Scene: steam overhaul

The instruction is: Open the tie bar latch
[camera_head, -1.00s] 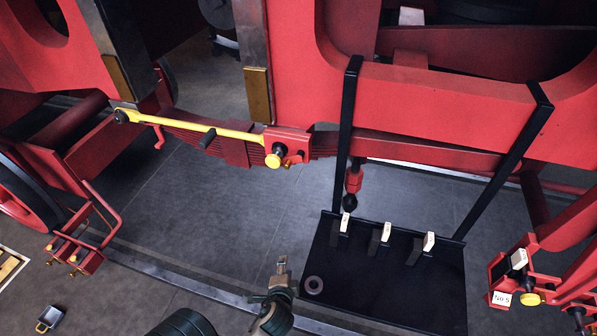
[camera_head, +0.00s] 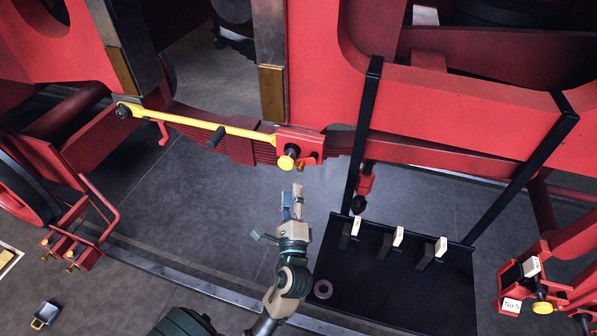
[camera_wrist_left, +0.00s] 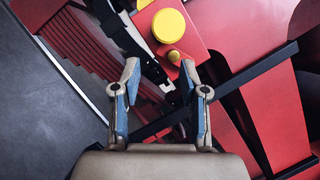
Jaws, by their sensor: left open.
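The yellow tie bar (camera_head: 190,121) runs from a dark pivot at the left to a red latch block (camera_head: 312,143) on the red frame. The wrist view shows the large knob (camera_wrist_left: 170,27) and the small yellow one (camera_wrist_left: 174,56) beyond the fingertips. My left gripper (camera_head: 293,190) is open and empty, just below the latch block, apart from the knob. In the wrist view its fingers (camera_wrist_left: 159,68) are spread.
A red bracket (camera_head: 75,250) with brass fittings stands at the left. Grey floor is open left of my gripper.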

